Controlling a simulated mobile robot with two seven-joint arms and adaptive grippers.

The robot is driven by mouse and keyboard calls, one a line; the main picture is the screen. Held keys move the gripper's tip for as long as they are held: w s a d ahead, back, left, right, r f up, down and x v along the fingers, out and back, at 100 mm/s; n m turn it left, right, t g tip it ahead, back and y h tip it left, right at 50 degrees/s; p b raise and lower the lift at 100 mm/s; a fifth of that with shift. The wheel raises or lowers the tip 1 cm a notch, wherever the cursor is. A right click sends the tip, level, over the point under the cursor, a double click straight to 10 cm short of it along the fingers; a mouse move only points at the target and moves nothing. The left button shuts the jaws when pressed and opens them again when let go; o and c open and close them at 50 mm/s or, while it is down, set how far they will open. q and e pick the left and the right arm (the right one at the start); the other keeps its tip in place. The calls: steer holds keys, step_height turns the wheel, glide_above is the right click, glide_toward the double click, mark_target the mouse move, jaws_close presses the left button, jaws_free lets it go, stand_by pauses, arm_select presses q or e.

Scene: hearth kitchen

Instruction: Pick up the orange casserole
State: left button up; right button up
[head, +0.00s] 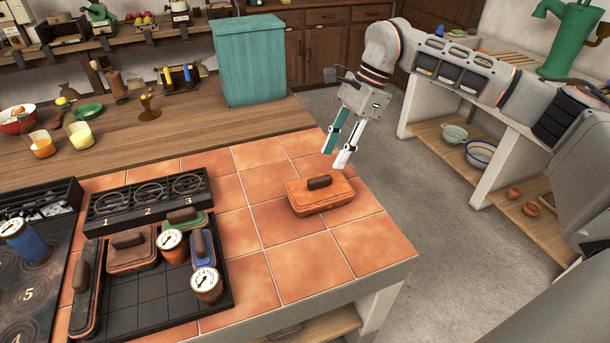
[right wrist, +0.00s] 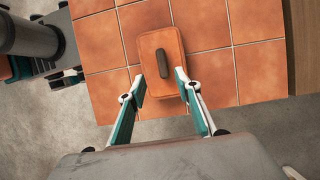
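The orange casserole (head: 320,195) sits alone on the terracotta tiles near the counter's right side. It is a flat rectangular dish with a dark handle on its lid. My right gripper (head: 338,150) is open and empty, above and behind the casserole in the head view. In the right wrist view, the casserole (right wrist: 161,70) lies ahead of the two fingertips (right wrist: 161,79), roughly centred between them. The fingers appear apart from it. My left gripper does not show clearly in the head view.
A black gridded tray (head: 150,305) at the left holds a brownish-orange dish (head: 132,250), a blue dish (head: 203,252) and round gauges. A green bin (head: 262,60) stands behind on the wooden counter. The tiles around the casserole are clear.

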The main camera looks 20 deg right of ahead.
mark_target(319, 178)
steer(key=shift+x, duration=0.95)
steer(key=shift+w+a+f, duration=0.15)
steer(key=shift+a+f, duration=0.05)
steer(key=shift+f, duration=0.05)
steer(key=x, duration=0.5)
steer(key=shift+w+a+r+b, duration=0.1)
steer(key=shift+w+b, duration=0.05)
steer(key=shift+b, duration=0.15)
jaws_close()
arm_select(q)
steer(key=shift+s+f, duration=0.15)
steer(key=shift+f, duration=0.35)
arm_select(e)
steer(key=shift+r, duration=0.1)
